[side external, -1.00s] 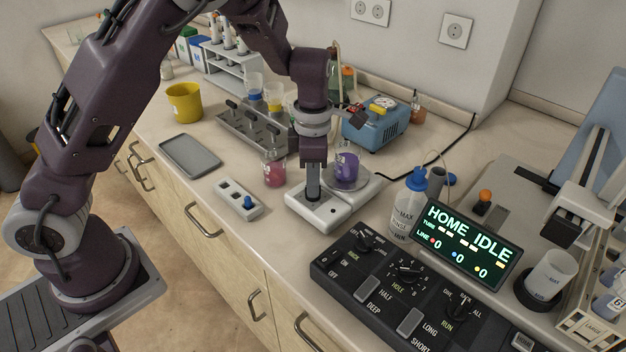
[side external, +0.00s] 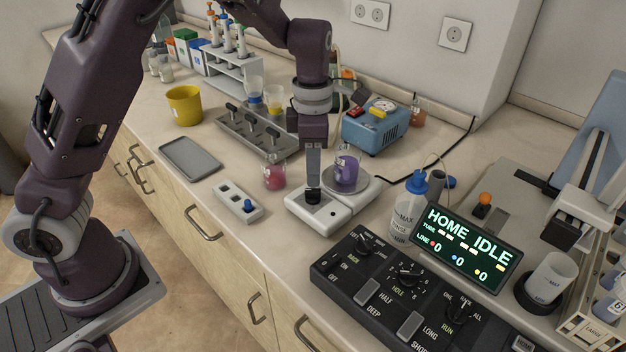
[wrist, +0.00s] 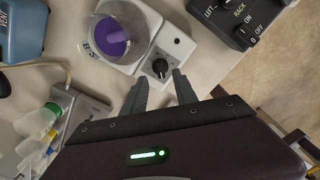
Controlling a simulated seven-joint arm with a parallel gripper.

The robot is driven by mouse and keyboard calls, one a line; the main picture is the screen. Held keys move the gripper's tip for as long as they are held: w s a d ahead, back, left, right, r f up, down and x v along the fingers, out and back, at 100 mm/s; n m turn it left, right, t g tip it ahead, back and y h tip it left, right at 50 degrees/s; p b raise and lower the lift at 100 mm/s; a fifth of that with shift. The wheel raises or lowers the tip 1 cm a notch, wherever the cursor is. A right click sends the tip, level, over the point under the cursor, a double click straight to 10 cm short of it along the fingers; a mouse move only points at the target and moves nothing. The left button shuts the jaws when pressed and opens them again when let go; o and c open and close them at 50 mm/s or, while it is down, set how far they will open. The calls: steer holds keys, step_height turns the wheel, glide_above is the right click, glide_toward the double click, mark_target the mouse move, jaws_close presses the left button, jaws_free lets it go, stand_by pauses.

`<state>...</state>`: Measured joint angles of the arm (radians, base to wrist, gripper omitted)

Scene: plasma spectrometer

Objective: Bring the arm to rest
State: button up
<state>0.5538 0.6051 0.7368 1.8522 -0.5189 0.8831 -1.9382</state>
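My gripper (side external: 313,170) hangs pointing down just above the black knob (side external: 313,196) of the white stirrer (side external: 325,217). In the wrist view the two fingers of my gripper (wrist: 159,80) are apart with nothing between them. The knob (wrist: 161,67) shows just beyond the fingertips, apart from them as far as I can tell. A beaker of purple liquid (side external: 346,170) stands on the stirrer's round plate, beside my gripper; it also shows in the wrist view (wrist: 109,37).
A flask of pink liquid (side external: 275,176) and a small switch box (side external: 238,202) stand left of the stirrer. A metal rack (side external: 250,132) and blue pump (side external: 375,127) are behind. A wash bottle (side external: 408,205), black control panel (side external: 400,290) and "HOME IDLE" display (side external: 467,245) stand right.

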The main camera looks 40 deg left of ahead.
step_height(320, 180, up, 2)
steer(key=shift+r, duration=0.2)
steer(key=shift+s+r, duration=0.25)
steer(key=shift+r, duration=0.05)
steer(key=s+r+m+t+h, duration=0.2)
steer(key=s+r+m+t, duration=0.1)
steer(key=s+r+m, duration=1.1)
steer(key=s+a+f+m+t+y, duration=0.1)
steer(key=s+f+m+t+y, duration=0.1)
steer(key=s+m, duration=0.8)
steer(key=m, duration=0.3)
steer(key=shift+s+a+f+t, duration=0.2)
steer(key=shift+s+a+t, duration=0.1)
steer(key=shift+a, duration=0.05)
